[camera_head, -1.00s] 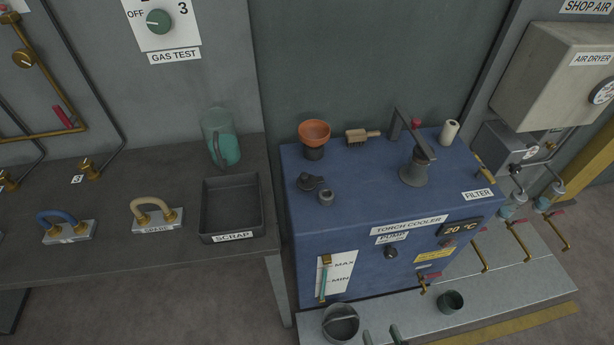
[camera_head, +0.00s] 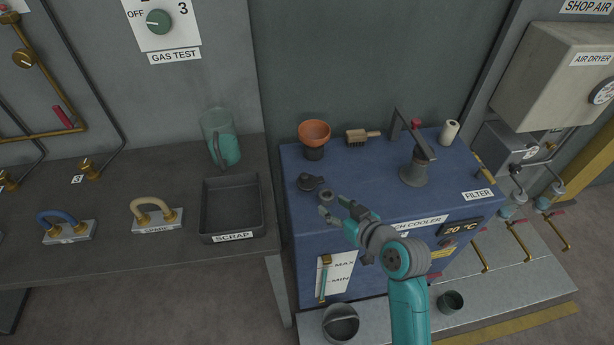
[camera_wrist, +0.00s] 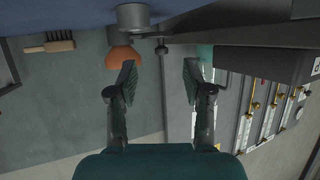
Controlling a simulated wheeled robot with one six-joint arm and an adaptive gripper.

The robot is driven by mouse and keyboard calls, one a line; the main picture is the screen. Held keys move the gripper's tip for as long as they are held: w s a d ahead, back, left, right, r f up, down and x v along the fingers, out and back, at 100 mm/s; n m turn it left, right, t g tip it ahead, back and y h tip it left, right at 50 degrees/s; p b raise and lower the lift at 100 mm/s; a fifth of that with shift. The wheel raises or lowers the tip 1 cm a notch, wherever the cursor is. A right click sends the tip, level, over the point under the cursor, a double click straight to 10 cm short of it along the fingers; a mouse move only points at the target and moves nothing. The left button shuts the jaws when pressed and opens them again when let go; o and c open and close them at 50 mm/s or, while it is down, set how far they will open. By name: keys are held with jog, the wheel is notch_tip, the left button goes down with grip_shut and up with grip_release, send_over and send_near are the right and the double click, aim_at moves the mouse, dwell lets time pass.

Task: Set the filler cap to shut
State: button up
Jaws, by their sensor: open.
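The filler cap (camera_head: 310,182) is a dark cap with a short lever, near the left front of the blue torch cooler's top. It sits beside the small grey filler neck (camera_head: 326,196), not over it. In the wrist view, which is upside down, a grey cylinder that looks like the neck (camera_wrist: 133,17) is at the top, and a small dark knob that may be the cap (camera_wrist: 162,48) is below it. My gripper (camera_head: 338,208) is open and empty, close to the neck on its front right side. In the wrist view its fingers (camera_wrist: 158,72) are spread.
The scrap tray (camera_head: 232,238) and a teal jug (camera_head: 222,145) are on the bench to the left.

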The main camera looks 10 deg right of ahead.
aim_at(305, 176)
jog(key=shift+n+y, duration=0.6)
jog(key=shift+n, duration=0.1)
jog(key=w+a, duration=0.1)
jog(key=w, duration=0.3)
jog(key=w+a, duration=0.2)
jog(key=w, duration=0.2)
jog(key=w+a, duration=0.2)
jog(key=w, duration=0.2)
jog(key=shift+f, duration=0.4)
jog(key=shift+g, duration=0.3)
grip_shut()
